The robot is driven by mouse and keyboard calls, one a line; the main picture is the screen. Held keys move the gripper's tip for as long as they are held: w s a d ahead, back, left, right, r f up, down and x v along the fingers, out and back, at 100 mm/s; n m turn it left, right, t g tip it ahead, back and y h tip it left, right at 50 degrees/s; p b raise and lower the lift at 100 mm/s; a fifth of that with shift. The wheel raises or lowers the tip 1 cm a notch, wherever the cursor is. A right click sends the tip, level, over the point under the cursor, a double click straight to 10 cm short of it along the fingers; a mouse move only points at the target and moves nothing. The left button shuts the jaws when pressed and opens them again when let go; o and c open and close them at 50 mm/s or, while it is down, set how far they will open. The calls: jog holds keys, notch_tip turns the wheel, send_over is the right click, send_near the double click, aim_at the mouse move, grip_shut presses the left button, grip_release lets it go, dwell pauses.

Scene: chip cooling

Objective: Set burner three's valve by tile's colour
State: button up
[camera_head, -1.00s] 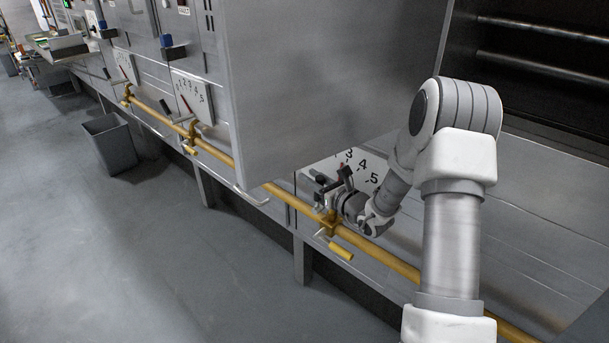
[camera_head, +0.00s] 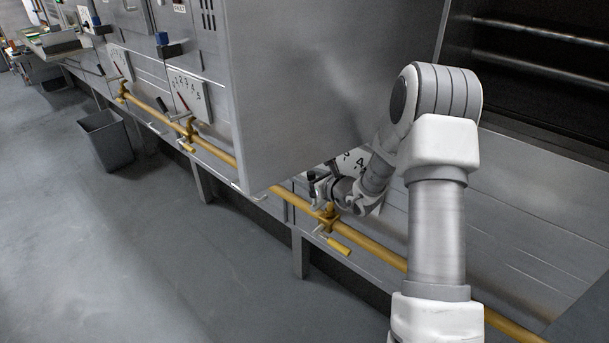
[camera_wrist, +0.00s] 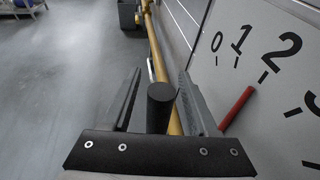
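The near dial panel (camera_head: 352,163) is white with black numbers and is partly hidden by my arm and the steel panel. In the wrist view the dial (camera_wrist: 228,75) shows 0, 1, 2 and part of 3. Its red pointer (camera_wrist: 237,108) is aimed about at the mark by 2. A black round handle (camera_wrist: 160,106) stands between the fingers of my gripper (camera_wrist: 158,90). The fingers are apart, with a visible gap on the left side of the handle. In the head view my gripper (camera_head: 316,187) is small beside the yellow pipe. No coloured tile can be made out.
The yellow pipe (camera_head: 375,251) runs along the cabinet fronts, with a yellow-handled cock (camera_head: 338,246) just below my gripper. A large steel panel (camera_head: 300,80) juts out. Two more dials (camera_head: 188,94) (camera_head: 120,63) are farther left. A grey bin (camera_head: 106,140) stands on clear floor.

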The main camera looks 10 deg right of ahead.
jog(key=p+v, duration=0.2)
jog(key=v, duration=1.5)
jog(key=shift+p, duration=0.35)
jog(key=shift+s+d+r, duration=0.1)
jog(key=shift+s, duration=0.05)
